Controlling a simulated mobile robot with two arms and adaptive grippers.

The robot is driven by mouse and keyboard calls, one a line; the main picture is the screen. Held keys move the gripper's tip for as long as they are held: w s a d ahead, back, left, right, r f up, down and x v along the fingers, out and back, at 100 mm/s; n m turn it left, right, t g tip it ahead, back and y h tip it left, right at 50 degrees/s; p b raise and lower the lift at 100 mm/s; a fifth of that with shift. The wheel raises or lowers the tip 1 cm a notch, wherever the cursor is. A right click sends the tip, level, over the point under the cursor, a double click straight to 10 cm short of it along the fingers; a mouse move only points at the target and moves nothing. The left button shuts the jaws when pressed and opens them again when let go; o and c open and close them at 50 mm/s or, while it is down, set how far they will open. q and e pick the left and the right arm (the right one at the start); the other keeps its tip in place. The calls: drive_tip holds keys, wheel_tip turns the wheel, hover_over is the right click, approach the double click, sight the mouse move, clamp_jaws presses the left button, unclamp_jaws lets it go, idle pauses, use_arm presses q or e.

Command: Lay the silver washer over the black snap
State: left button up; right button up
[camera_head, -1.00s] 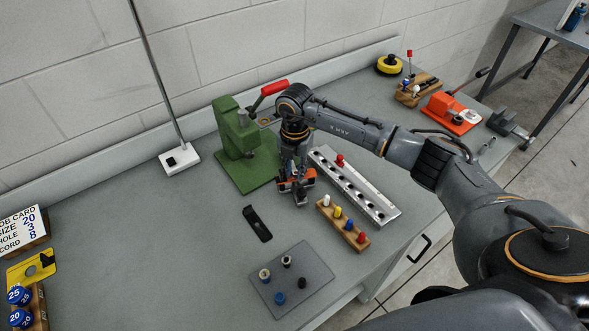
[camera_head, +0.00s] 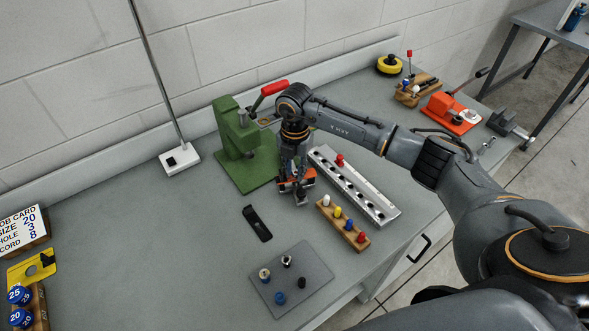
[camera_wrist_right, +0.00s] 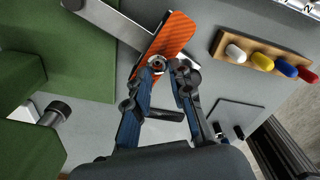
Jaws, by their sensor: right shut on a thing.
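My right gripper (camera_head: 299,197) points down beside the green press, at an orange pad (camera_wrist_right: 170,38). In the wrist view its fingertips (camera_wrist_right: 168,67) are close together, with a small silver ring (camera_wrist_right: 158,65), which looks like the silver washer, at the pad's near edge. The gripper is shut on this ring; the fingers partly hide it. A small black piece (camera_head: 302,283), which looks like the black snap, is at the right of the dark grey mat (camera_head: 262,297), apart from the gripper. My left gripper is not in view.
The mat also holds cream, blue and silver-black pieces. A wooden rack (camera_head: 361,248) of coloured pegs and a metal rail (camera_head: 381,212) lie right of the gripper. The green press (camera_head: 236,150) stands left of it. A black strip (camera_head: 257,224) lies between gripper and mat.

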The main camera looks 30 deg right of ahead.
drive_tip(key=o, duration=0.7)
drive_tip(key=shift+o, duration=0.2)
